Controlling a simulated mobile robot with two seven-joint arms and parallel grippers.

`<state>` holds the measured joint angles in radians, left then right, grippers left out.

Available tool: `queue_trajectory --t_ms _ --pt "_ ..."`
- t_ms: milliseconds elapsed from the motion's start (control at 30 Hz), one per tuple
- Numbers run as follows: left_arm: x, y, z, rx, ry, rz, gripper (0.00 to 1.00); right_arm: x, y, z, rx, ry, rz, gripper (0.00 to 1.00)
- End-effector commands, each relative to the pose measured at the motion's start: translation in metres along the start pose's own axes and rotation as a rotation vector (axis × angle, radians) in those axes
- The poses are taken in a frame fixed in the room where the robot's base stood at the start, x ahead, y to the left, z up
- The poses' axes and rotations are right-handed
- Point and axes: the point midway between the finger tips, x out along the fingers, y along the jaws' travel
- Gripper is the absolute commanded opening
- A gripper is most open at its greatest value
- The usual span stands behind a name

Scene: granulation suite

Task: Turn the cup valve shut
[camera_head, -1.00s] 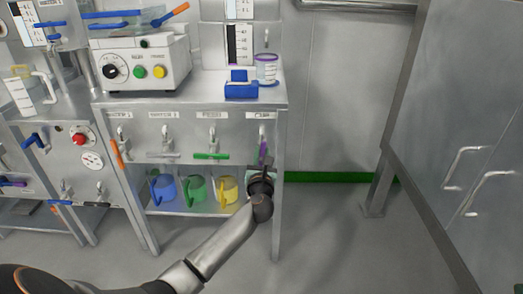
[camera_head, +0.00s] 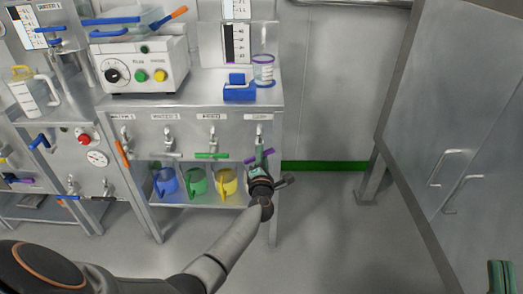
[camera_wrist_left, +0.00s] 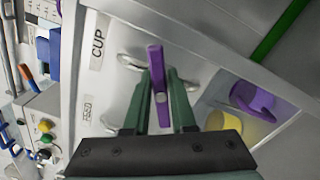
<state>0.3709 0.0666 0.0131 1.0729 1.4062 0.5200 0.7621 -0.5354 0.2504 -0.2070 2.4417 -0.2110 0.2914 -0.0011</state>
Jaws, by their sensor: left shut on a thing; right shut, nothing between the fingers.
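The cup valve has a purple lever (camera_head: 250,160) under the CUP label, at the right end of the bench front. The lever now lies nearly level, tilted slightly, across the metal tap (camera_head: 259,137). My left gripper (camera_head: 263,161) is shut on the lever. In the left wrist view the purple lever (camera_wrist_left: 155,62) sits between the green fingers (camera_wrist_left: 159,95), beside the CUP label (camera_wrist_left: 98,42). My right gripper (camera_head: 500,277) shows only partly at the bottom right corner, its green fingers together, apart from everything.
Left of it are valves with a level green lever (camera_head: 212,155), a level grey lever (camera_head: 169,155) and a hanging orange lever (camera_head: 122,150). Coloured jugs stand on the shelf below, one yellow (camera_head: 228,184). A purple-rimmed container (camera_head: 263,72) stands on the bench. Floor to the right is clear.

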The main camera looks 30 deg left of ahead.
Motion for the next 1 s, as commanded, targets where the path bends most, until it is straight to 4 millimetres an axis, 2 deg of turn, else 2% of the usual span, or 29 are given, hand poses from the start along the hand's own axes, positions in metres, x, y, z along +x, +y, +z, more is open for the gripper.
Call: queue_trajectory --t_ms 200,500,800,1000 --pt "-0.001 -0.003 0.000 0.197 0.003 -0.006 0.00 -0.009 -0.005 0.051 0.066 -0.219 0.008 0.00" --pt "-0.001 -0.006 -0.002 0.404 0.002 -0.006 0.00 -0.028 -0.013 0.096 0.123 -0.416 0.008 0.00" --pt "-0.001 -0.007 -0.003 0.505 0.002 -0.005 0.00 -0.040 -0.019 0.115 0.150 -0.505 0.008 0.00" --pt "-0.001 -0.008 -0.003 0.524 0.002 -0.004 0.00 -0.042 -0.020 0.118 0.154 -0.520 0.007 0.00"
